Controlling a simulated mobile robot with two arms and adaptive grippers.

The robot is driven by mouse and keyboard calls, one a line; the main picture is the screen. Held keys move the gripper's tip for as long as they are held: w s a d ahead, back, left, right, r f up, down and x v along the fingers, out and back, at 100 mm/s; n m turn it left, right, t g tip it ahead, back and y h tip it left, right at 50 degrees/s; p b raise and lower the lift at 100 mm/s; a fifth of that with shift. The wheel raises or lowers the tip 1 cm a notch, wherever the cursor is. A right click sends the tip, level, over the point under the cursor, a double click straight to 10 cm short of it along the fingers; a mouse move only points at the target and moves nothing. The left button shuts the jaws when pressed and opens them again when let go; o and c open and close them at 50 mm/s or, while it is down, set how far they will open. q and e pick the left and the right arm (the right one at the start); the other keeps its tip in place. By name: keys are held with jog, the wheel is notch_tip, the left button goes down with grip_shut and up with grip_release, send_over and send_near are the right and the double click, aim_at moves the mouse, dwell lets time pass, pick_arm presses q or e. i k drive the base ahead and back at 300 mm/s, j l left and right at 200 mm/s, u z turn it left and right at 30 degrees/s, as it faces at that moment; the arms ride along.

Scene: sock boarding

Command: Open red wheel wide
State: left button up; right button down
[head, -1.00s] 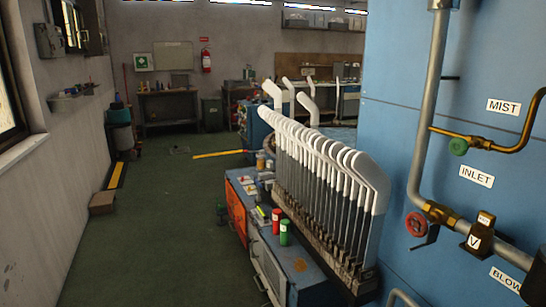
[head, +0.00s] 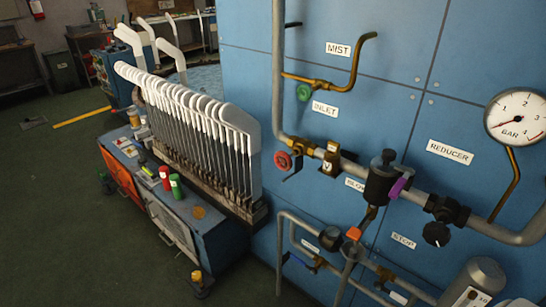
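The red wheel (head: 283,160) is a small round handwheel on a brass valve on the grey pipe, right of centre in the head view. It sits in front of the blue panel, below and left of the INLET label (head: 325,109). How far it is opened cannot be told. Neither of my grippers is in the head view.
A green wheel (head: 304,92) sits above, near the MIST label (head: 339,49). A purple-handled black part (head: 383,180), a black knob (head: 436,234) and a gauge (head: 517,118) are to the right. A cart (head: 205,225) with white-topped boards stands left.

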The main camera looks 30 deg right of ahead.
aim_at(286, 159)
jog(key=i+j+z, duration=0.2)
jog(key=z, duration=0.3)
jog(key=i+j+z, duration=0.15)
jog(key=j+z, duration=0.15)
jog(key=z, duration=0.2)
jog(key=i+j+z, duration=0.1)
jog(key=j+z, duration=0.25)
jog(key=z, duration=0.15)
